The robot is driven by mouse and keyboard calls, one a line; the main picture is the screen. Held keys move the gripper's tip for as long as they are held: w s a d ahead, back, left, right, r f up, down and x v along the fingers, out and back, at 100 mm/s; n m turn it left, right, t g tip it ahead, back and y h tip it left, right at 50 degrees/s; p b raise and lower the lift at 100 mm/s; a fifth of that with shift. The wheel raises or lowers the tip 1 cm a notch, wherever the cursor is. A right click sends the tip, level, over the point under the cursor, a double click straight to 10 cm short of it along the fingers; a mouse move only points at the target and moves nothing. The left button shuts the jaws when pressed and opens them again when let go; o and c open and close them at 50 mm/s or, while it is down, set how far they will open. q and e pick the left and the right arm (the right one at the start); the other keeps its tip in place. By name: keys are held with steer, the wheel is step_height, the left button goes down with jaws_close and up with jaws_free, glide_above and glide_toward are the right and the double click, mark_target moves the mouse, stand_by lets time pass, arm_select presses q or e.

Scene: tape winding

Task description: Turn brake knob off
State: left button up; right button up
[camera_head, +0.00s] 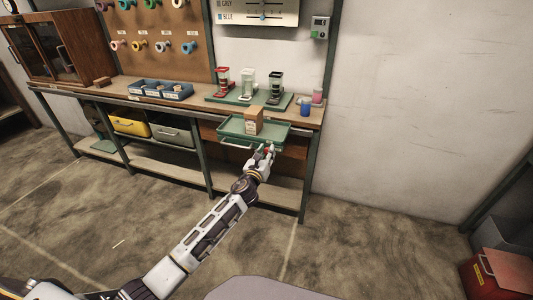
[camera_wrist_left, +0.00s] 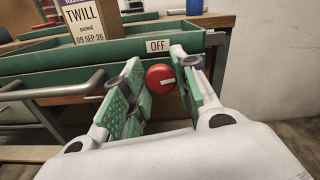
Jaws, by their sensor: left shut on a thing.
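The red brake knob (camera_wrist_left: 160,79) is on the green front panel of the tray (camera_wrist_left: 60,62); it shows as a small red spot in the head view (camera_head: 268,151). A white label reading OFF (camera_wrist_left: 158,45) is just above the knob. My left gripper (camera_head: 264,153) reaches the front right of the tray (camera_head: 236,131). In the left wrist view its green-padded fingers (camera_wrist_left: 158,72) stand on either side of the knob, shut on it. The fingers partly cover the panel. My right gripper is in neither view.
A cardboard box (camera_head: 253,121) labelled TWILL stands in the tray, with a grey handle (camera_wrist_left: 52,90) on the tray's front. Behind are a green stand (camera_head: 230,99) with several posts and a blue cup (camera_head: 305,108).

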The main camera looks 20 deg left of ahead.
arm_select(q)
steer(key=n, duration=0.8)
steer(key=shift+a+f+p, duration=0.1)
steer(key=shift+p, duration=0.2)
steer(key=n, duration=0.5)
steer(key=shift+n+p, duration=0.3)
steer(key=shift+p, duration=0.05)
steer(key=shift+f+n, duration=0.1)
steer(key=shift+n, duration=0.9)
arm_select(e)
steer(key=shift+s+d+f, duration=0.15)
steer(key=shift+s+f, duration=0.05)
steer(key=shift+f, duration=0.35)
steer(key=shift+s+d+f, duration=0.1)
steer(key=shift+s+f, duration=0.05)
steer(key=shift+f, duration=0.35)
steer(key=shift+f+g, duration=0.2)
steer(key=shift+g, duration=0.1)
arm_select(q)
steer(key=o, duration=0.9)
steer(key=shift+c, duration=0.2)
steer(key=shift+o, duration=0.7)
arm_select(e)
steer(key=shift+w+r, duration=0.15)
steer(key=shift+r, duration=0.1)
